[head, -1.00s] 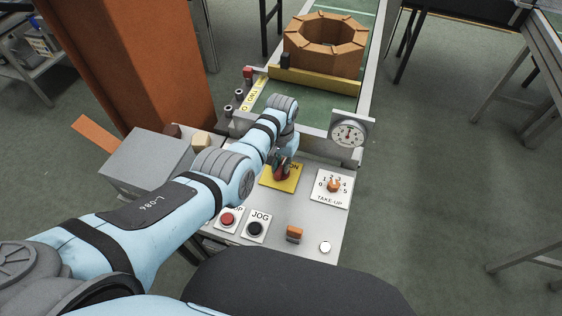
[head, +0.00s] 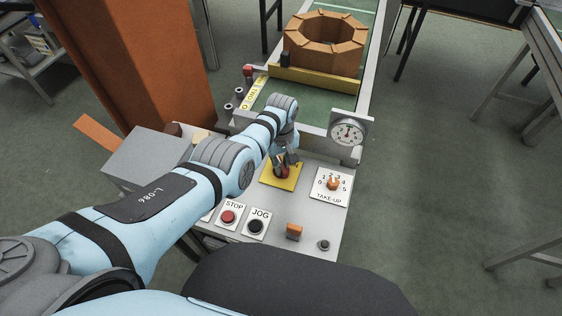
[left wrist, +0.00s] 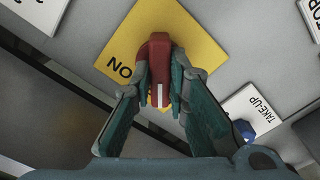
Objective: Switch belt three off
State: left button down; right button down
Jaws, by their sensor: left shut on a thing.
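A red switch handle (head: 283,173) stands on a yellow plate (head: 292,185) on the grey control panel. My left gripper (head: 286,160) comes down on it from above. In the left wrist view the gripper (left wrist: 162,92) is shut on the red handle (left wrist: 156,52), one finger on each side. A pale stripe marks the handle's tip. The gripper hides part of the handle and plate in the head view. My right gripper is not in view.
The panel also holds a red STOP button (head: 228,217), a black JOG button (head: 255,227), an orange rocker (head: 294,231), a dark round lamp or button (head: 324,244) and a TAKE-UP knob (head: 333,184). A dial gauge (head: 347,132) stands behind.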

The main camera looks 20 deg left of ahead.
aim_at(281, 164)
pick_arm(q)
jog(key=shift+n, duration=0.4)
jog(key=c, duration=1.6)
grip_release()
jog(key=shift+o, duration=0.2)
jog(key=shift+r, duration=0.15)
jog(key=shift+w+r, duration=0.1)
jog(key=shift+r, duration=0.25)
notch_tip(281, 164, up, 11)
